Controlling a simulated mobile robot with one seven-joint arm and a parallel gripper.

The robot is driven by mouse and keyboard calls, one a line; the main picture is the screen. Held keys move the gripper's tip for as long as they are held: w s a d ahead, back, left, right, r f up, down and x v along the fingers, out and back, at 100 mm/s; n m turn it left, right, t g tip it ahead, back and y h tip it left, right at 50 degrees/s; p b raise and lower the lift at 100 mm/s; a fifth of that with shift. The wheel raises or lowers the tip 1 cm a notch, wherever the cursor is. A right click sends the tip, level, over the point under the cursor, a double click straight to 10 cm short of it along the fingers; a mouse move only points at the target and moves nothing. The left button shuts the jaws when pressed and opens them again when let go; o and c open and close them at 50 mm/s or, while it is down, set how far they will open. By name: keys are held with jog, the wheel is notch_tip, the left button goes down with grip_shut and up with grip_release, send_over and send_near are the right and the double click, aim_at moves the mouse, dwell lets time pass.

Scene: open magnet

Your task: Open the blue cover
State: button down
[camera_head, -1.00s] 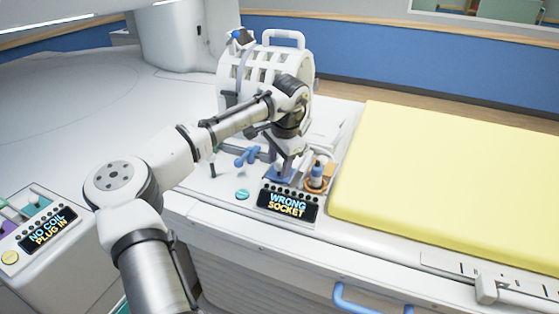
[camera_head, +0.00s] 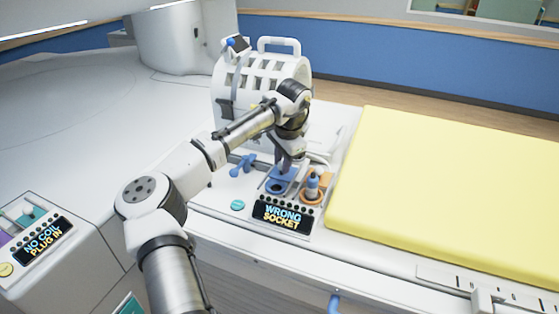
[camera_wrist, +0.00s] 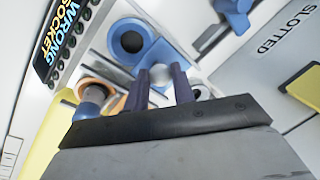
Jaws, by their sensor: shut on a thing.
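The blue cover (camera_head: 277,173) is at the back of the socket panel, partly hidden by my gripper (camera_head: 285,167). A blue ring with a dark round hole (camera_head: 280,187) shows in front of it. In the wrist view the same blue socket with its dark hole (camera_wrist: 132,42) lies uncovered beyond my fingers. My gripper (camera_wrist: 162,77) is shut, with a pale rounded piece between its dark fingers. I cannot tell clearly how that piece joins the cover, or the cover's exact angle.
An orange socket (camera_head: 312,197) holds a blue-grey plug (camera_head: 313,182) close on the right. The display (camera_head: 283,217) reads "WRONG SOCKET". A blue T-shaped handle (camera_head: 242,165) lies left, a teal button (camera_head: 238,205) in front. A slotted white coil (camera_head: 262,80) stands behind; a yellow mattress (camera_head: 450,185) lies right.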

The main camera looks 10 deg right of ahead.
aim_at(289, 177)
jog(key=shift+w+d, duration=0.45)
jog(key=shift+w, duration=0.2)
jog(key=shift+s, duration=0.1)
jog(key=c, duration=1.2)
grip_release()
jog(key=shift+a, duration=0.1)
jog(key=s+r, duration=0.1)
jog(key=r, duration=0.3)
jog(key=r+b, duration=0.1)
jog(key=r, duration=0.4)
jog(key=s+d+r+b, duration=0.1)
jog(key=r, duration=0.3)
jog(key=shift+s+r, duration=0.3)
